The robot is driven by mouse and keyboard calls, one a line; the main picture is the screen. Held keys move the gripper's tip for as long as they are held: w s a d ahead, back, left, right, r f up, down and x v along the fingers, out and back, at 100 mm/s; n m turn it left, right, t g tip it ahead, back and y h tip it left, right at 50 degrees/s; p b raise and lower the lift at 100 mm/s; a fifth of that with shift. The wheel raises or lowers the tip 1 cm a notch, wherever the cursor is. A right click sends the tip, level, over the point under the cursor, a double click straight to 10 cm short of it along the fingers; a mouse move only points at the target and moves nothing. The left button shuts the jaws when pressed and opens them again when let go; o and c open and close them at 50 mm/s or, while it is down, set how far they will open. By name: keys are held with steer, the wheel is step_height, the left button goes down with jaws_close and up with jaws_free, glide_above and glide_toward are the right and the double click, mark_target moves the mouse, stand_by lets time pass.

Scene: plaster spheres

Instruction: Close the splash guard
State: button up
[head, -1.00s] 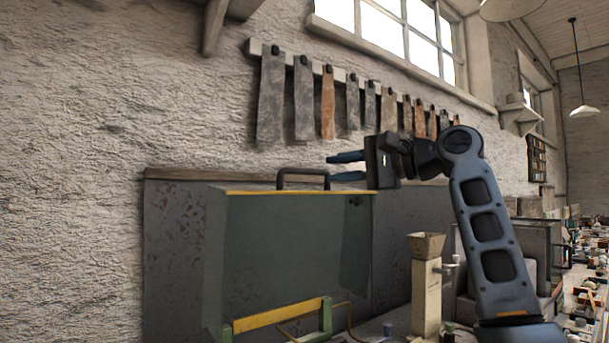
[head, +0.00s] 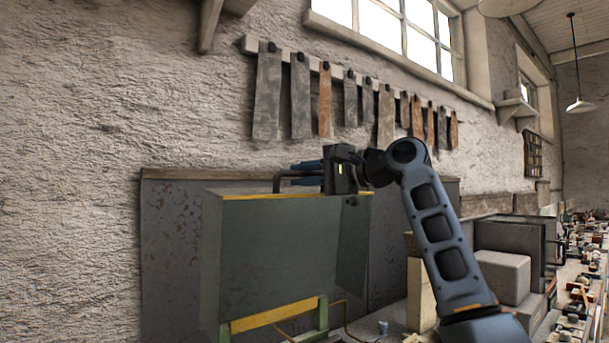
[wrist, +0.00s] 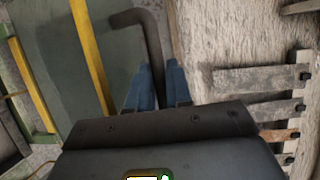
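The splash guard (head: 280,245) is a grey-green panel with side cheeks and a yellow strip along its top edge. It stands raised, with the yellow and green frame (head: 275,315) below it. Its dark bar handle (head: 283,178) sits at the top edge, and also shows in the wrist view (wrist: 151,35). My gripper (head: 306,174) is at the handle from the right. In the wrist view its blue fingers (wrist: 160,82) lie on either side of the bar. Whether they press on it is not clear, and part of the handle is hidden behind them.
A dark panel (head: 170,250) and the rough wall stand behind the guard. Strips hang from a rail (head: 385,90) above. A pale post (head: 418,285) stands behind my arm. A dark box (head: 510,240) and grey block (head: 502,275) stand to the right.

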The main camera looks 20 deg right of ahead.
jaws_close()
steer(key=shift+f, duration=0.15)
